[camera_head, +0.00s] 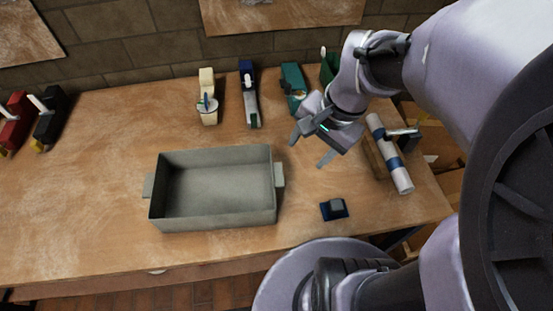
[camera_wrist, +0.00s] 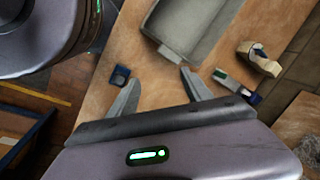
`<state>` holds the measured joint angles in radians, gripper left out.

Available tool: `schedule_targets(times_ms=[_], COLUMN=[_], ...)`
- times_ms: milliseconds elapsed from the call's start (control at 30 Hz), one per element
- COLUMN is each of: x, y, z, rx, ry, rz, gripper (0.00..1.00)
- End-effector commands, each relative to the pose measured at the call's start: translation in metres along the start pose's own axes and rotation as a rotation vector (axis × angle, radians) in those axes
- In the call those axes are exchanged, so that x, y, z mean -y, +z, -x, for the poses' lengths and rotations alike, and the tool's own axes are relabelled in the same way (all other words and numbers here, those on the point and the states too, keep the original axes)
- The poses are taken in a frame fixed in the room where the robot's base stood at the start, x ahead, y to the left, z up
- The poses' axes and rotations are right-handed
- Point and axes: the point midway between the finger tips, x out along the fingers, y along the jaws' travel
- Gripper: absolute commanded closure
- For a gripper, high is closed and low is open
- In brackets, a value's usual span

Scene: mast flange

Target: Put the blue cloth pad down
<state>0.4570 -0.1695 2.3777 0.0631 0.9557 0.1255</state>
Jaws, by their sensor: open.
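The blue pad (camera_head: 334,209) is a small dark blue piece with a greyish block-like top. It lies on the wooden table, right of the grey tray and near the front edge. It also shows in the wrist view (camera_wrist: 119,76), left of the fingers. My gripper (camera_head: 309,149) is open and empty above the table, behind the pad and apart from it. In the wrist view, both fingers (camera_wrist: 162,77) are spread with only bare tabletop between them.
A grey open tray (camera_head: 212,228) stands at the table's middle and is empty. A white roll with blue bands (camera_head: 390,153) lies at the right. Cream (camera_head: 207,95), blue (camera_head: 249,92) and green (camera_head: 292,88) tools stand along the back. Bare tabletop surrounds the pad.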

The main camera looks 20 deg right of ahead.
Motion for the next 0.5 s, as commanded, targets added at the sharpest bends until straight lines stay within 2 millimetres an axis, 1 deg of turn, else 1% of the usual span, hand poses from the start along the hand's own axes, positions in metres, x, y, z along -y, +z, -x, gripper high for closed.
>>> schedule_targets(times_ms=[33,100,200,300,500], x=[0.018,0.029,0.032,0.031,0.031], y=[0.033,0.072,0.111,0.128,0.130], z=[0.022,0.043,0.062,0.070,0.070], rx=[-0.055,-0.116,-0.174,-0.201,-0.205], ry=[-0.046,-0.105,-0.174,-0.210,-0.215], rz=[0.168,0.373,0.573,0.664,0.678], gripper=[0.42,0.42,0.42,0.42,0.42])
